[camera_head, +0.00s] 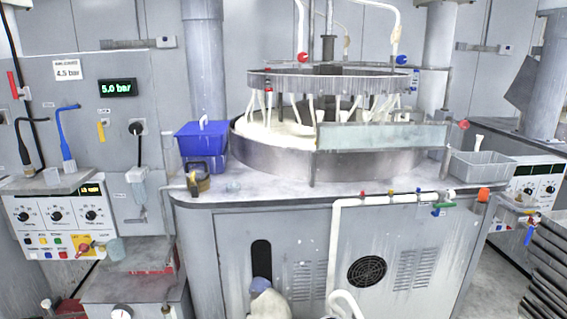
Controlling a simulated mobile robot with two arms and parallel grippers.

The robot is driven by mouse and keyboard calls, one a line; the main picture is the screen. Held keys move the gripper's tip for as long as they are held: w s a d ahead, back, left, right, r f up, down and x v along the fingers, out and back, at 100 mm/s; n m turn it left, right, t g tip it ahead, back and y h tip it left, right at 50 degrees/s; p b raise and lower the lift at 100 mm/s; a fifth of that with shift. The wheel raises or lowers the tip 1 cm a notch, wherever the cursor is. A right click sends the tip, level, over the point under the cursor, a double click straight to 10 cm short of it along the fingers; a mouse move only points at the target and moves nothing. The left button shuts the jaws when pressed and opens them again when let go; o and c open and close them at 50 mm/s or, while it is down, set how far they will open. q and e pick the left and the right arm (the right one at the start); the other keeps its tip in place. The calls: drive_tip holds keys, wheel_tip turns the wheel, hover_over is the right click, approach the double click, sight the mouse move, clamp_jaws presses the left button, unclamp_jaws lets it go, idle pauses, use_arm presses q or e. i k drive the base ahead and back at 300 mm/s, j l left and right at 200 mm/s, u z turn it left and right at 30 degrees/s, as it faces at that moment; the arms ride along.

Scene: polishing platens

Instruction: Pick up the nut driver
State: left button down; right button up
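I cannot single out a nut driver with certainty. A small blue-handled item (528,235) hangs at the far right, by the edge of the right-hand cabinet, but it is too small to identify. A blue hooked tool (66,145) and a black one stand upright on a small shelf (45,184) at the left. A small yellow item (101,131) and a red-handled item (14,85) are on the left wall panel; I cannot tell what they are.
The polishing machine (270,158) fills the centre, with a ring and hoses above. A blue bin (202,140) stands left on its worktop (260,189), a grey tray (482,166) right. White pipes run along the front. Stacked dark slabs (550,265) are at lower right.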

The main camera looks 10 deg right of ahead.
sight(484, 193)
drive_tip(key=z, duration=1.4)
drive_tip(key=l, duration=0.6)
drive_tip(key=i+l, duration=0.1)
drive_tip(key=l, duration=0.45)
drive_tip(key=u, duration=0.05)
